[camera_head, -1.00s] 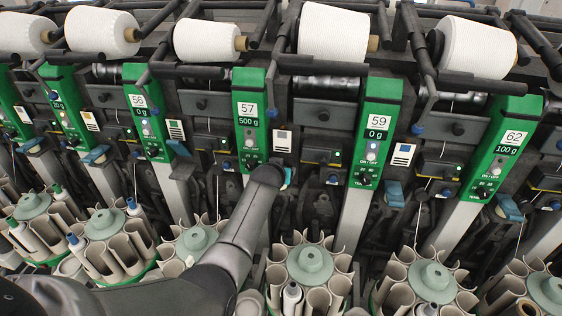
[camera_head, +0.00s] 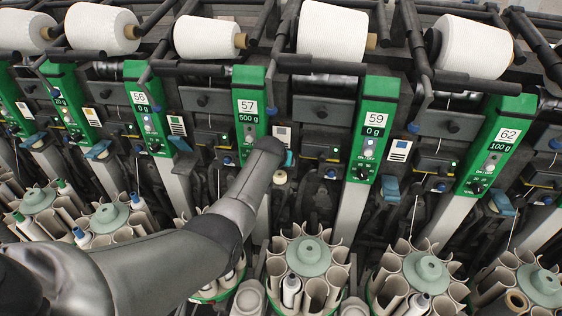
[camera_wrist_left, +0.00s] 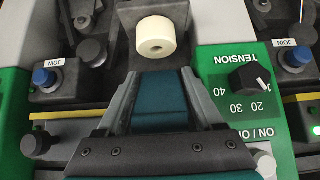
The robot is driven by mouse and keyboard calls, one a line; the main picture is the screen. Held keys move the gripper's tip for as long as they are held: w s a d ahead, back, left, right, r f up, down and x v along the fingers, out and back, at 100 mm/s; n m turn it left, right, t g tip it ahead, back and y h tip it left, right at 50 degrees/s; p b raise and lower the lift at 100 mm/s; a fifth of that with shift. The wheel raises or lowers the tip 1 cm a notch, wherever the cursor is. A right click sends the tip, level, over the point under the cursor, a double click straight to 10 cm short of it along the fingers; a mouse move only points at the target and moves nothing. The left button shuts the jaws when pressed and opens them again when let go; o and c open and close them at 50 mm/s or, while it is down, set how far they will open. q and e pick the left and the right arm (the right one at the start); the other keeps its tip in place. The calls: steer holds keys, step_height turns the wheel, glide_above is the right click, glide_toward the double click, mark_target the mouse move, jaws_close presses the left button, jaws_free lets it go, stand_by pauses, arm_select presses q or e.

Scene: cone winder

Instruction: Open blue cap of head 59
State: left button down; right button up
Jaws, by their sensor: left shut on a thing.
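A teal-blue cap (camera_head: 289,158) shows at the end of my left arm, between the panels of head 57 (camera_head: 248,105) and head 59 (camera_head: 374,120). In the left wrist view my left gripper (camera_wrist_left: 160,90) is shut on the cap (camera_wrist_left: 160,100), one finger on each side. A cream bobbin (camera_wrist_left: 155,37) lies exposed just beyond the cap; it also shows below my wrist in the head view (camera_head: 280,177). My wrist hides the fingers in the head view. Another blue cap (camera_head: 391,188) is right of panel 59. My right gripper is not in view.
A green panel with a tension knob (camera_wrist_left: 249,83) is close to the right finger. Blue JOIN buttons (camera_wrist_left: 44,77) flank the area. White cones (camera_head: 332,32) sit above on dark bars; round bobbin magazines (camera_head: 309,257) stand below.

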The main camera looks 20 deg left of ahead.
arm_select(q)
steer(key=shift+c, duration=0.8)
jaws_free()
steer(key=shift+f, duration=0.1)
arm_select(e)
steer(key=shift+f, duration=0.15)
